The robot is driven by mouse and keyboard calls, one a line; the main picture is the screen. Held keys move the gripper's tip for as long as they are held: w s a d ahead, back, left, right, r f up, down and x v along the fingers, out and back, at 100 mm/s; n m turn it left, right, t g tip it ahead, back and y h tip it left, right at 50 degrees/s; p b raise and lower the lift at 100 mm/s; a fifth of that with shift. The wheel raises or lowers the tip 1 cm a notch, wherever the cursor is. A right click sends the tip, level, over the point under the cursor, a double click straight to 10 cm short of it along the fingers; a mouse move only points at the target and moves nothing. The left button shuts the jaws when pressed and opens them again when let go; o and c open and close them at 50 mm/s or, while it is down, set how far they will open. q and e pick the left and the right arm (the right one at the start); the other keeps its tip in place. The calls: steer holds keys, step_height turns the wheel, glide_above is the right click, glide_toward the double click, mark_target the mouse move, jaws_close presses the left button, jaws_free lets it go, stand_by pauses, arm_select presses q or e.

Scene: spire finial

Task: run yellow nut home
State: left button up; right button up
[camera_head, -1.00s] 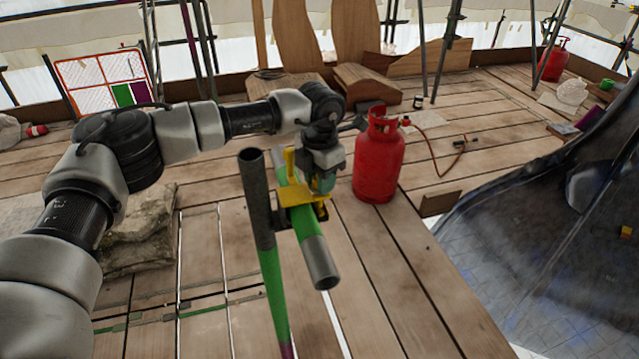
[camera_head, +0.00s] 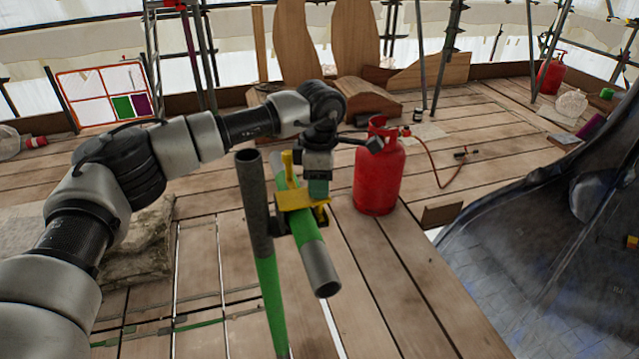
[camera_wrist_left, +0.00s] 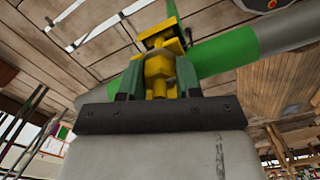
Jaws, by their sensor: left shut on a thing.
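My left gripper (camera_head: 318,188) reaches down over a yellow clamp (camera_head: 296,203) on a sloping green and grey tube (camera_head: 306,240). In the left wrist view, its two green fingers (camera_wrist_left: 158,80) stand on either side of the yellow nut (camera_wrist_left: 158,72) and are shut on it. The yellow clamp body (camera_wrist_left: 160,36) lies just beyond the nut, against the green tube (camera_wrist_left: 222,52). In the head view the nut is hidden by the gripper. A grey and green upright pole (camera_head: 252,195) stands just left of the clamp. My right gripper is not in view.
A red gas cylinder (camera_head: 379,175) with a hose stands close to the right of the gripper. A stone block (camera_head: 135,245) lies at left under my arm. A dark curved sheet structure (camera_head: 540,230) fills the right side. Planks between are mostly clear.

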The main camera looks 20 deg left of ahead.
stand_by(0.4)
arm_select(q)
steer(key=o, duration=0.9)
step_height(320, 180, up, 11)
steer(key=shift+f+b, duration=0.1)
steer(key=shift+b, duration=0.45)
